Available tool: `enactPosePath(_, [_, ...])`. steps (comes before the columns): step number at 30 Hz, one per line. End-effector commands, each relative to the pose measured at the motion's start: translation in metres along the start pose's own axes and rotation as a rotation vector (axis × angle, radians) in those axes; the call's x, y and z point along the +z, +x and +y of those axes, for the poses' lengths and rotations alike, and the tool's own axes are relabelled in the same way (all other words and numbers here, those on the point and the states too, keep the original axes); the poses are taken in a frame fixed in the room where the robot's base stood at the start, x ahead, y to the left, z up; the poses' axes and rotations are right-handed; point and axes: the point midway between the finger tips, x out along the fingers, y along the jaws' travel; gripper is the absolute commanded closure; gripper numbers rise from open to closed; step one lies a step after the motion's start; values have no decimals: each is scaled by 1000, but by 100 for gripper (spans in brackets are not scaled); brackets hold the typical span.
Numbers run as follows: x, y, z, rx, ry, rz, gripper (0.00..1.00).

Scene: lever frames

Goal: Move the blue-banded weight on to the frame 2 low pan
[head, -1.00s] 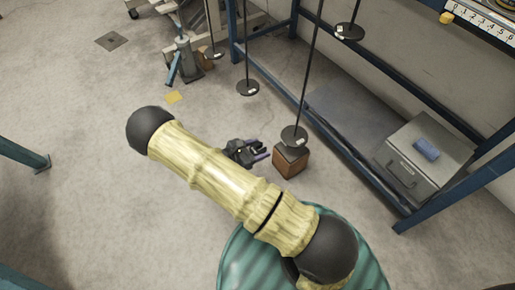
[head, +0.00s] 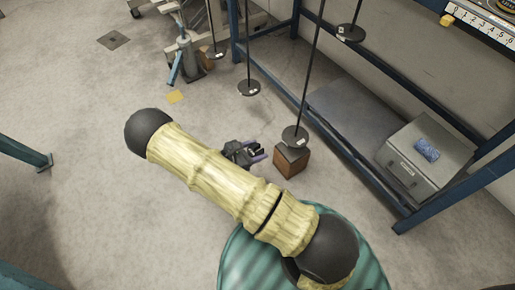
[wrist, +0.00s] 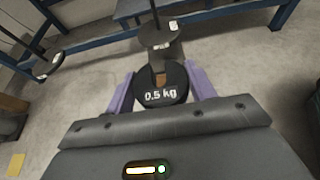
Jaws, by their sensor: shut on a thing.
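My gripper (wrist: 160,90) is shut on a dark round weight (wrist: 163,88) marked "0.5 kg", held between its purple fingers; no blue band can be made out on it. In the head view my gripper (head: 257,154) is low, partly behind my own arm. A dark hanging pan (wrist: 158,40) on a rod is just beyond the weight in the wrist view. The same pan seems to be the low one (head: 295,136) right of my gripper in the head view. Its tag is too small to read, so I cannot tell its frame number.
A brown block with a dark top (head: 291,160) stands under the near pan. Other pans hang at the back (head: 248,88), further back (head: 216,54) and higher right (head: 350,34). Blue frame posts and a grey box (head: 425,165) are at right.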

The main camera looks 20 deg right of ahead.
Motion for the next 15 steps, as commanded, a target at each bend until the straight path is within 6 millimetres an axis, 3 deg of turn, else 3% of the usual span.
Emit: enactPosePath(15, [-6,-19,0,1,2,-2,75])
